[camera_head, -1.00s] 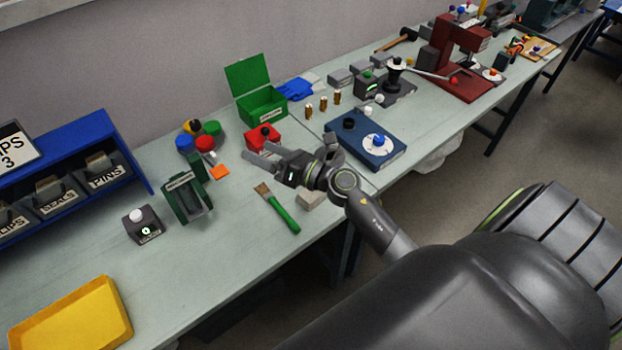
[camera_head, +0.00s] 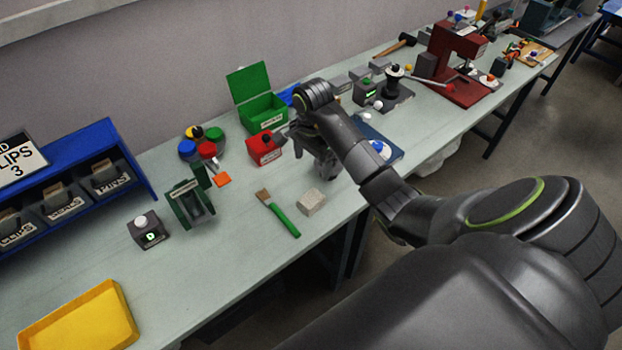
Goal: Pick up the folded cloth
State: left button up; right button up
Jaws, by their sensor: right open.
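My right gripper (camera_head: 326,172) is open and points down above the table, behind the beige block and right of the red box. It holds nothing that I can see. My left gripper is not in view.
A green open box (camera_head: 262,112), a red box (camera_head: 264,147) and a blue plate device (camera_head: 386,140) stand around the right gripper. A green-handled brush (camera_head: 280,214) lies left of the beige block. A yellow tray (camera_head: 82,318) is at the front left. The table between tray and brush is clear.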

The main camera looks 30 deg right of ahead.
aim_at(311, 198)
jog(key=shift+f+b, duration=6.5)
jog(key=shift+f, duration=0.05)
jog(key=shift+w+f, duration=0.15)
jog(key=shift+f, duration=0.9)
jog(key=shift+w+f, duration=0.1)
jog(key=shift+f, duration=0.95)
jog(key=shift+c, duration=0.3)
jog(key=c, duration=1)
jog(key=shift+r, duration=0.3)
notch_tip(311, 198, up, 3)
jog(key=shift+r, duration=0.1)
notch_tip(311, 198, up, 5)
jog(key=p, duration=0.4)
jog(key=shift+r+p, duration=0.6)
jog(key=shift+p, duration=0.15)
